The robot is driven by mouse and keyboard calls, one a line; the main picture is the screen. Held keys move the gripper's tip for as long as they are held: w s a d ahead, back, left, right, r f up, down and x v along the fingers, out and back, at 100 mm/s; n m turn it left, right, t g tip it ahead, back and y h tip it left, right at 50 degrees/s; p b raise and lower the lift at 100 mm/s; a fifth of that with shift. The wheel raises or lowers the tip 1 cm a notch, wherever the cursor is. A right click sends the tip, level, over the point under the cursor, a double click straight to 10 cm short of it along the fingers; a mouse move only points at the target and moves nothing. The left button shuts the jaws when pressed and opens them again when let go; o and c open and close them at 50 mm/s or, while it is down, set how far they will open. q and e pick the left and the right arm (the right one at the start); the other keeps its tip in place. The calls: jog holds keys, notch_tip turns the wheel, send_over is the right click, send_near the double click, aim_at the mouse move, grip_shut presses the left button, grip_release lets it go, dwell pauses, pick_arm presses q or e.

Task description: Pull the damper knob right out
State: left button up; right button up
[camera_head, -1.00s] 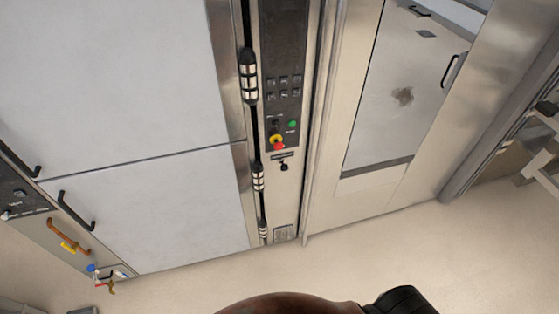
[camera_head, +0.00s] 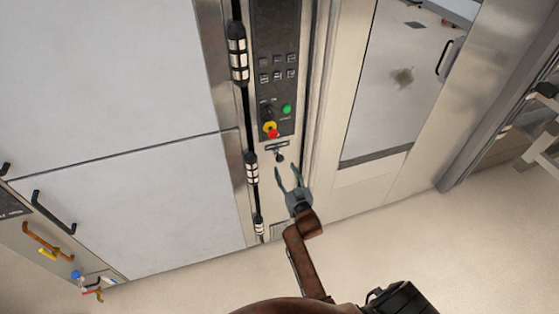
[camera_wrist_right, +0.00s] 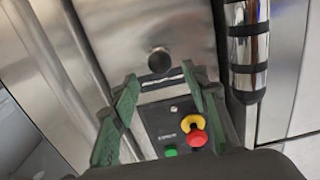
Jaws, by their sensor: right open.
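The damper knob (camera_head: 280,156) is a small dark round knob on the steel strip just below the control panel. It also shows in the right wrist view (camera_wrist_right: 159,60), near the top middle. My right gripper (camera_head: 287,170) is open and empty, its two green-grey fingers pointing toward the knob from just below it in the head view. In the right wrist view the fingertips (camera_wrist_right: 159,73) spread to either side, with the knob seen beyond them. I see no contact with the knob. My left gripper is not in view.
The control panel (camera_head: 275,60) has a red and yellow stop button (camera_head: 270,130) and a green button (camera_head: 286,109) close to the knob. A dark post with chrome sleeves (camera_head: 252,168) stands left of it. A glazed door (camera_head: 400,90) is at right. The floor (camera_head: 420,240) is clear.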

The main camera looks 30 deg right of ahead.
aim_at(280, 160)
jog(key=b+x, duration=0.1)
jog(key=x, duration=0.6)
jog(key=shift+w+r, duration=0.1)
jog(key=shift+w, duration=0.2)
jog(key=shift+c, duration=0.3)
grip_shut()
